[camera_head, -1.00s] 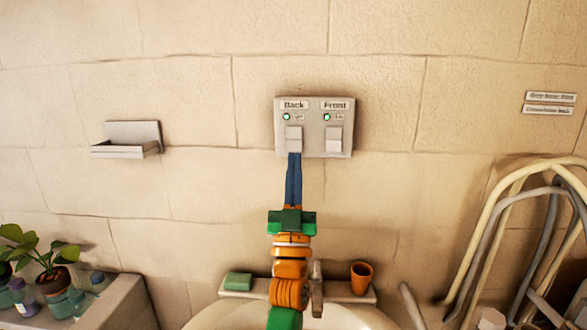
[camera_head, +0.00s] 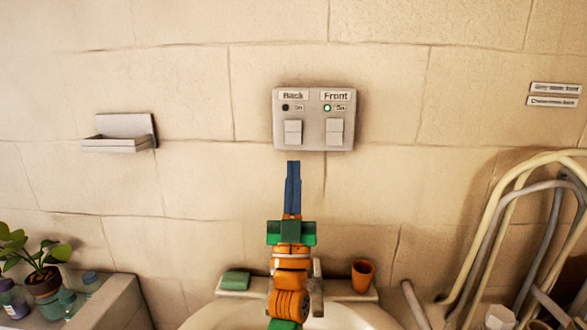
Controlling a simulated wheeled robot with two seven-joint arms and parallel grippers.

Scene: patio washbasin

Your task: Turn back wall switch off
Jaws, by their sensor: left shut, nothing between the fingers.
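The switch panel (camera_head: 313,118) is a grey plate on the wall with two rocker switches. The Back switch (camera_head: 293,132) is on its left side, and the small lamp above it is dark. The Front switch (camera_head: 334,131) is on its right side, and its lamp is lit green. My left gripper (camera_head: 293,163) has blue fingers pointing up and is shut and empty. Its tips show just below the panel, under the Back switch, with a small gap between. My right gripper is not in view.
A washbasin (camera_head: 210,318) lies below, its ledge holding a green soap bar (camera_head: 235,280) and an orange cup (camera_head: 362,275). An empty wall shelf (camera_head: 120,143) is at left. A potted plant (camera_head: 45,280) stands lower left. Curved metal tubes (camera_head: 490,225) stand at right.

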